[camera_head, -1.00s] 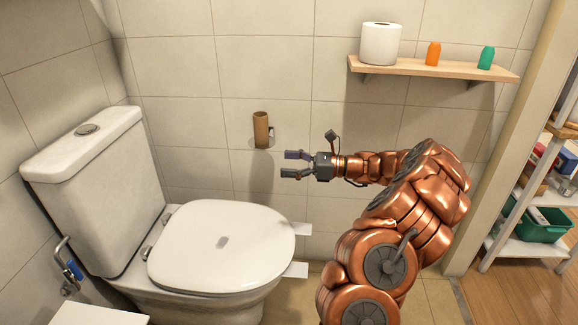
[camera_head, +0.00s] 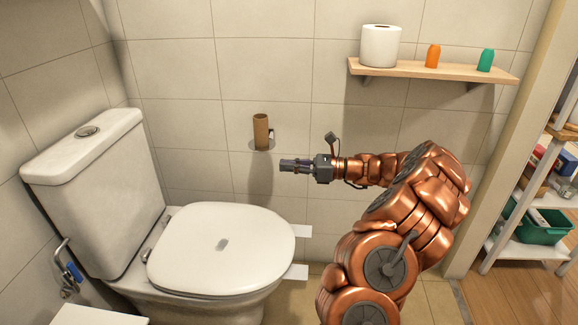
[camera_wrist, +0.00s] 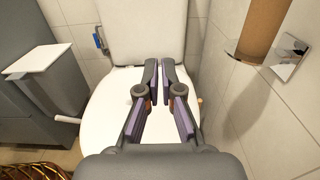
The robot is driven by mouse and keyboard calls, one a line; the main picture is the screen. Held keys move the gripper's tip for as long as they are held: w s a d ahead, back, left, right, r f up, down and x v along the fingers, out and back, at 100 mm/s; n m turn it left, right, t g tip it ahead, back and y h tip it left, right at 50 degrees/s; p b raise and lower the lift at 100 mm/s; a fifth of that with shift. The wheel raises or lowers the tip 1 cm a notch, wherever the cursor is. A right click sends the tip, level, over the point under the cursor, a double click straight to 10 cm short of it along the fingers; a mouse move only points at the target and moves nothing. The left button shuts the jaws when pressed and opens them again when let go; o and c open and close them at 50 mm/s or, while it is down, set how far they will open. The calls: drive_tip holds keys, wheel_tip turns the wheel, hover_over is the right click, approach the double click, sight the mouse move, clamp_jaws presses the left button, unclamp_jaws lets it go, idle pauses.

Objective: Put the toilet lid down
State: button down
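The toilet lid (camera_head: 222,248) is white and lies flat, down over the bowl, in the head view. In the wrist view the lid (camera_wrist: 112,108) is below and beyond the fingers. The toilet's tank (camera_head: 92,190) stands upright behind it at the left. My gripper (camera_head: 284,165) is in the air above and to the right of the lid, apart from it, with fingers pointing left. In the wrist view my gripper (camera_wrist: 158,72) has its fingertips brought together, with only a thin gap and nothing seen between them.
A cardboard roll on a wall holder (camera_head: 261,132) is close behind my gripper. A wooden shelf (camera_head: 400,68) holds a paper roll (camera_head: 381,45) and orange and green bottles. Air above the lid is free.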

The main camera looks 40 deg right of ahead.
drive_tip(key=c, duration=1.9)
unclamp_jaws()
drive_tip(key=o, duration=1.6)
drive_tip(key=shift+c, duration=0.2)
drive_tip(key=v, duration=1.2)
